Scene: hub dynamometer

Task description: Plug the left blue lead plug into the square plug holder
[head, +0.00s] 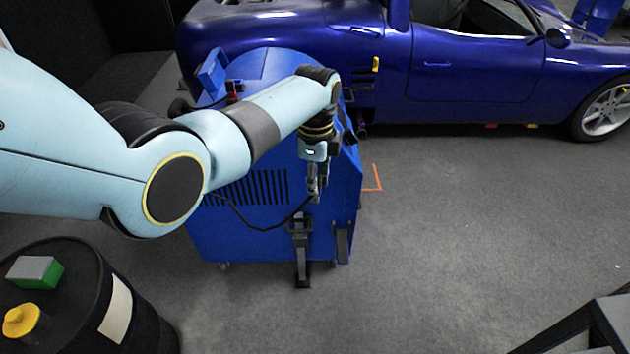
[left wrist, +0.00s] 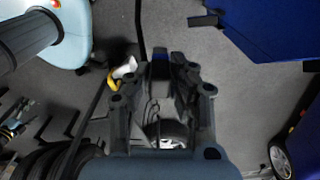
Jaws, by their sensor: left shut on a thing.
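My left gripper (head: 315,188) points down in front of the blue dynamometer cabinet (head: 222,222). In the left wrist view the gripper (left wrist: 160,75) is shut on a small dark blue piece, the lead plug (left wrist: 159,66), mostly hidden between the fingers. A black cable (head: 262,228) hangs in a loop from the gripper toward the cabinet. A dark grey bracket with a block-like top (head: 299,224) stands just below the gripper, apart from it as far as I can see. I cannot tell whether it is the square plug holder. My right gripper is not in view.
A black drum (head: 85,290) at the lower left carries a green-and-grey block (head: 36,271) and a yellow knob-like piece (head: 20,319). A blue car (head: 470,70) stands behind. A dark frame (head: 600,318) is at the lower right. The floor between is clear.

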